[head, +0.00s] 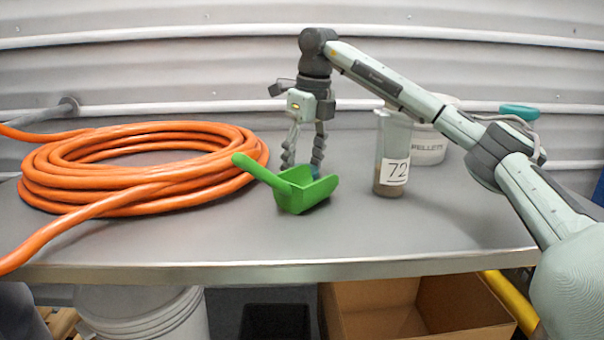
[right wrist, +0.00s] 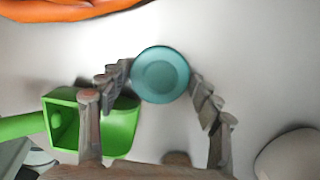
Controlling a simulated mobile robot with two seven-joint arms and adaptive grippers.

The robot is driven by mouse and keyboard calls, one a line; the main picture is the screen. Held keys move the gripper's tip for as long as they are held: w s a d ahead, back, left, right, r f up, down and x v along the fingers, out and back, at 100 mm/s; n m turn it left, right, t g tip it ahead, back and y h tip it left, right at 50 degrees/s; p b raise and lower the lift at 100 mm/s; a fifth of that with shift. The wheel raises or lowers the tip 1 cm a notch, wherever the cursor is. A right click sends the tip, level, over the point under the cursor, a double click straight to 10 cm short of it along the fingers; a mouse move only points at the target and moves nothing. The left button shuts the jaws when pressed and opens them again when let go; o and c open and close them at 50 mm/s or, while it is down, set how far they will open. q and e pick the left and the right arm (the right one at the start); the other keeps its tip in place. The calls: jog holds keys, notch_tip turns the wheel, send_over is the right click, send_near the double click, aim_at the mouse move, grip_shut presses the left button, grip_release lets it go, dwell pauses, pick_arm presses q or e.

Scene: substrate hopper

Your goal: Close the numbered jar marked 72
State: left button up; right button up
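The clear jar marked 72 (head: 391,150) stands upright on the table, right of my right gripper, with brown material in its lower part. My arm crosses in front of its top, so the rim is partly hidden. A round teal lid (right wrist: 160,75) lies flat on the table in the right wrist view. In the head view it is mostly hidden behind the green scoop (head: 304,190). My right gripper (head: 303,165) points down, with fingers apart. In the right wrist view its fingertips are on either side of the lid; I cannot tell if they touch it. My left gripper is not in view.
The scoop also shows beside the left finger in the right wrist view (right wrist: 120,125). A coiled orange hose (head: 140,165) covers the table's left side. A white pellets bucket (head: 430,147) stands behind the jar. The front of the table (head: 400,230) is clear.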

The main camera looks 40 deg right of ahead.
jog(key=c, duration=0.3)
jog(key=shift+r, duration=0.5)
jog(key=r, duration=0.3)
jog(key=shift+s+a+r, duration=0.15)
jog(key=shift+a+r, duration=0.1)
jog(key=shift+a, duration=0.15)
pick_arm(q)
notch_tip(320, 180, down, 2)
jog(key=shift+s+f+p, duration=0.1)
jog(key=shift+s+p, duration=0.05)
jog(key=shift+p, duration=0.35)
pick_arm(e)
jog(key=s+a+r, duration=0.1)
jog(key=a+r, duration=0.1)
jog(key=a, duration=0.1)
jog(key=s+a+r, duration=0.2)
jog(key=a, duration=0.1)
jog(key=s+a+r, duration=0.2)
jog(key=a, duration=0.1)
jog(key=shift+s+a+r, duration=0.2)
jog(key=shift+r, duration=0.05)
